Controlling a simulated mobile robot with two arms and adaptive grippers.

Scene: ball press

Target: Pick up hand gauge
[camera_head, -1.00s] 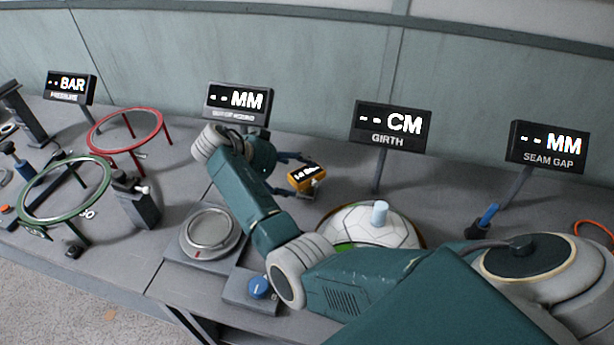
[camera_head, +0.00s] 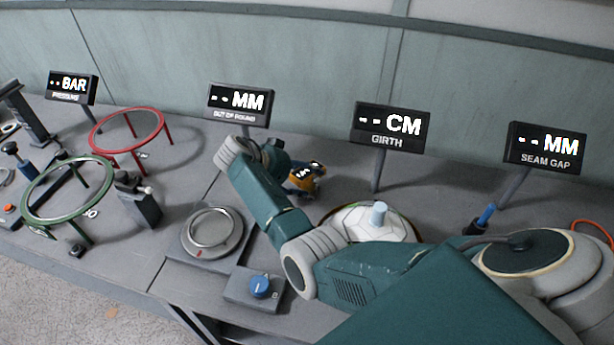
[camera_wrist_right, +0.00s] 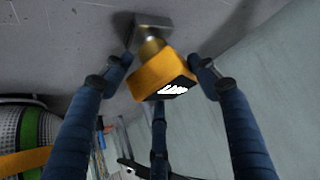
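The hand gauge (camera_head: 307,180) is a small orange-yellow block with a black display, at the back of the bench. In the right wrist view the hand gauge (camera_wrist_right: 150,80) sits on a short post with a square grey base. My right gripper (camera_wrist_right: 160,66) has its blue fingers spread around the gauge, with tips close to both sides; firm contact does not show. In the head view the right gripper (camera_head: 294,176) is at the gauge, partly hidden by my arm. My left gripper is not in view.
A white ball (camera_head: 350,220) sits right of my forearm, partly hidden by it. A round metal dial plate (camera_head: 212,233) and a blue knob box (camera_head: 250,289) lie in front. Display signs, such as GIRTH (camera_head: 390,127), stand behind. A red ring stand (camera_head: 128,149) is left.

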